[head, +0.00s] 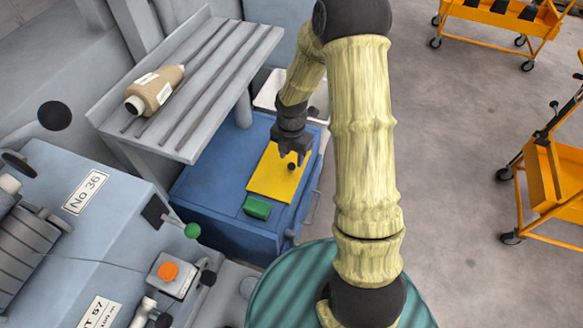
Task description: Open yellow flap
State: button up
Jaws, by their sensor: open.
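The yellow flap (270,181) lies flat and looks closed on top of a blue cabinet (215,205). A small dark knob (291,167) shows near its right side. My gripper (294,160) is open and sits right over the far right part of the flap, beside the knob. I cannot tell whether a finger touches the knob or the flap.
A green block (257,207) is on the cabinet in front of the flap. A grey slatted shelf (195,85) with a tan bottle (154,89) stands left. A machine with an orange button (168,271) is front left. Orange carts (562,180) stand right, with open floor between.

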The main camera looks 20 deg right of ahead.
aim_at(292, 164)
notch_tip(292, 164, down, 6)
jog(key=shift+r+b, duration=0.15)
jog(key=shift+b, duration=0.3)
grip_shut()
